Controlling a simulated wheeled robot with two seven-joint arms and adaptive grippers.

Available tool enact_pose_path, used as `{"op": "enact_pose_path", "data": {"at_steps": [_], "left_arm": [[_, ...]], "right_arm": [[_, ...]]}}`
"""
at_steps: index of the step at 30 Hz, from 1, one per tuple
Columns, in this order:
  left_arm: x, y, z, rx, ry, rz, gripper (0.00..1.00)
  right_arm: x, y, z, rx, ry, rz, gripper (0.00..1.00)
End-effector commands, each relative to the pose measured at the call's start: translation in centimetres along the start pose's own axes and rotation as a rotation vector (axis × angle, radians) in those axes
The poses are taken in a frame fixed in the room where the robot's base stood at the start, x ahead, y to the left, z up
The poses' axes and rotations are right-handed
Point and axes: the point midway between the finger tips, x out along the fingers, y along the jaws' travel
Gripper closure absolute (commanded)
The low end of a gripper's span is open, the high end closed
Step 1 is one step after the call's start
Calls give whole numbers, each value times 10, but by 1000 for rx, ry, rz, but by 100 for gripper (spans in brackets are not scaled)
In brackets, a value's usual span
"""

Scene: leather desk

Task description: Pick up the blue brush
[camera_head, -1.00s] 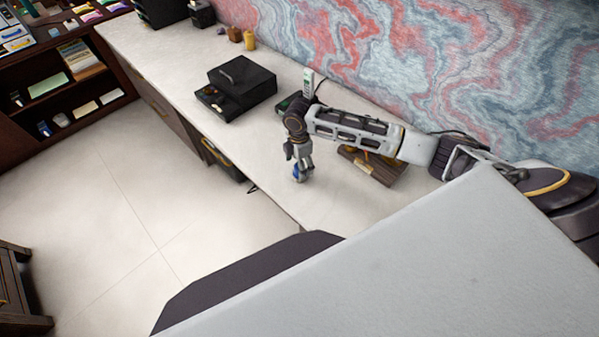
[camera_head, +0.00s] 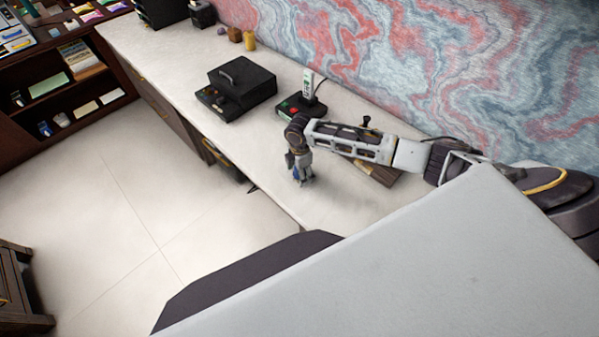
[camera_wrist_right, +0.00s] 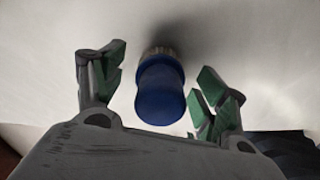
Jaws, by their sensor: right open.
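The blue brush (camera_wrist_right: 160,98) shows in the right wrist view as a rounded blue handle with a ribbed, lighter band at its far end. It lies between the spread fingers of my right gripper (camera_wrist_right: 158,88), with a gap visible on each side. In the head view my right gripper (camera_head: 303,178) points down low at the desk's front edge. Only a little blue of the brush (camera_head: 296,172) shows there, mostly hidden by the gripper. My left gripper is not in view.
The pale desk (camera_head: 180,75) runs along the marbled wall. A black box (camera_head: 238,88) stands left of my arm, and a dark device with a white upright part (camera_head: 304,100) stands behind it. A wooden box (camera_head: 378,172) lies partly under my forearm.

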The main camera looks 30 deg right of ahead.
Motion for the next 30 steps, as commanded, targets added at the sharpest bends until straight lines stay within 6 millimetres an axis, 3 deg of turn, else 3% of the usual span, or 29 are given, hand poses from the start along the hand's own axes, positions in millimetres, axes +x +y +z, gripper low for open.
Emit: {"op": "enact_pose_path", "data": {"at_steps": [17, 28, 30], "left_arm": [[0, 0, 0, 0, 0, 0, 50], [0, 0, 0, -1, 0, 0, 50], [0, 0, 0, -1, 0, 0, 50]], "right_arm": [[6, 0, 0, -1, 0, 0, 27], [6, 0, 0, -1, 0, 0, 75], [6, 0, 0, -1, 0, 0, 77]]}}
